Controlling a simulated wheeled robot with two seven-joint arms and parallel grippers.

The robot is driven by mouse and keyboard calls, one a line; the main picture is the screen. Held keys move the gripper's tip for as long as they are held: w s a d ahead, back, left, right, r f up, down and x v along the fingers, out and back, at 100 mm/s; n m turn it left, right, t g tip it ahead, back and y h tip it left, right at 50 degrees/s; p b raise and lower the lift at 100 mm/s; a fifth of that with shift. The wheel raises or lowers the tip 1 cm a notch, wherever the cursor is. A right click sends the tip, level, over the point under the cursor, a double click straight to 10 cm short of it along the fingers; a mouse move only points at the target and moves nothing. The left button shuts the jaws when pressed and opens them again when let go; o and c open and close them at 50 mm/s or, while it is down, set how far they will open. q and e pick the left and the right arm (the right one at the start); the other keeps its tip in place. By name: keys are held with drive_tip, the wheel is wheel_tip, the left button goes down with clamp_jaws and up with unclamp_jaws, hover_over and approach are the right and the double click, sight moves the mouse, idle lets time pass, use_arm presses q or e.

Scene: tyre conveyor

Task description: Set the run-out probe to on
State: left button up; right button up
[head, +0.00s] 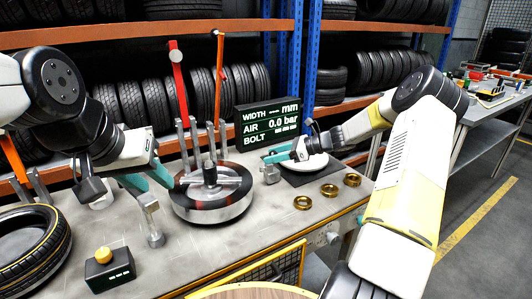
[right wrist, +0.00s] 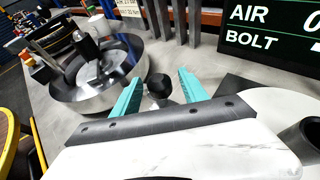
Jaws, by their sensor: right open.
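A short post with a dark round knob (right wrist: 158,86) stands on the bench just right of the silver turntable (head: 212,205); its pale base shows in the head view (head: 271,175). No label shows, so I cannot tell for sure that it is the run-out probe. My right gripper (head: 268,157) is open, and its teal fingers (right wrist: 160,88) lie on either side of the knob in the right wrist view, with gaps. I cannot tell whether they touch it. My left gripper (head: 155,180) looks open and empty, left of the turntable above a metal post (head: 151,222).
A display (head: 268,121) reads AIR 0.0 bar. A white disc (head: 310,165) lies under my right wrist, near several brass rings (head: 303,202). A tyre (head: 32,245) and a black box with a yellow button (head: 108,268) are on the left.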

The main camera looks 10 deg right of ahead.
drive_tip(key=shift+a+f, duration=0.1)
drive_tip(key=shift+a, duration=0.1)
clamp_jaws()
idle(1.3)
